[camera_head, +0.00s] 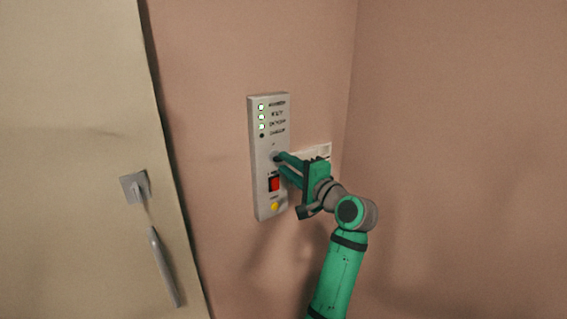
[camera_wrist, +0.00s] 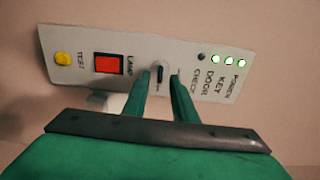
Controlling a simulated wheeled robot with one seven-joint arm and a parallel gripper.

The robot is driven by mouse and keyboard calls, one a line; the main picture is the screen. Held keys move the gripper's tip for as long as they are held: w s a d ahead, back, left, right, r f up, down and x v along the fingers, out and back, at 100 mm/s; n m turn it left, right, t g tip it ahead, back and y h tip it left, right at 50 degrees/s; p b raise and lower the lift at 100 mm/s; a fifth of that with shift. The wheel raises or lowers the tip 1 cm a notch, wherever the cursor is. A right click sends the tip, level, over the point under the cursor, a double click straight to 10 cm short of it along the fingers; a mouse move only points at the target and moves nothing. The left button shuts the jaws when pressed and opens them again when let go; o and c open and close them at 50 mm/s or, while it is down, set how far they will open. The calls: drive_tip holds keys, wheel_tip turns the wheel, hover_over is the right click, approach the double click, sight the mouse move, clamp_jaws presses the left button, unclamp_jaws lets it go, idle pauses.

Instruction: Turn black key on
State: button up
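The grey control panel (camera_head: 265,110) is mounted on the pink wall, and it also fills the upper part of the wrist view (camera_wrist: 135,50). The small black key (camera_wrist: 160,73) sits in the panel between the red switch and the row of lights. My green gripper (camera_head: 281,162) is at the panel. In the wrist view, my gripper's two fingers (camera_wrist: 160,78) stand on either side of the key with a gap visible on each side. I cannot tell how deep the fingertips reach along the key. In the head view the fingers largely hide the key.
Three lights by POWER, KEY and DOOR are lit; the CHECK light (camera_wrist: 201,57) is dark. The red lamp switch (camera_head: 274,184) and yellow test button (camera_head: 274,206) lie below the key. A pale wall plate (camera_head: 322,151) is right of the panel. A door handle (camera_head: 140,187) is at left.

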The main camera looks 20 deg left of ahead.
drive_tip(key=v, duration=0.8)
drive_tip(key=shift+s, duration=0.15)
drive_tip(key=shift+d, duration=0.15)
drive_tip(key=shift+f, duration=0.1)
drive_tip(key=s+d+f+m+t+h, duration=0.1)
drive_tip(key=s+d+f+h, duration=0.15)
drive_tip(key=f, duration=0.75)
drive_tip(key=s+d+f+t+h, duration=0.1)
drive_tip(key=s+d+f+h, duration=0.15)
drive_tip(key=f, duration=0.65)
drive_tip(key=s+d+f+m+t+h, duration=0.1)
drive_tip(key=s+d+f+t+h, duration=0.15)
drive_tip(key=f, duration=0.75)
drive_tip(key=s+d+f+n+h, duration=0.1)
drive_tip(key=s+d+f+h, duration=0.3)
drive_tip(key=s+f, duration=0.45)
drive_tip(key=s+d+f+n+h, duration=0.1)
drive_tip(key=s+d+f+n, duration=0.1)
drive_tip(key=s, duration=0.7)
drive_tip(key=s+d+f+n+h, duration=0.1)
drive_tip(key=s+d+f, duration=0.15)
drive_tip(key=s, duration=0.75)
drive_tip(key=s+r+n, duration=0.3)
drive_tip(key=s, duration=0.5)
drive_tip(key=s+a+r+n, duration=0.1)
drive_tip(key=s+r+n, duration=0.1)
drive_tip(key=s, duration=0.5)
drive_tip(key=shift+s+a+r+n+h, duration=0.3)
drive_tip(key=shift+s+r+n+h, duration=0.05)
drive_tip(key=shift+s+r+n, duration=0.1)
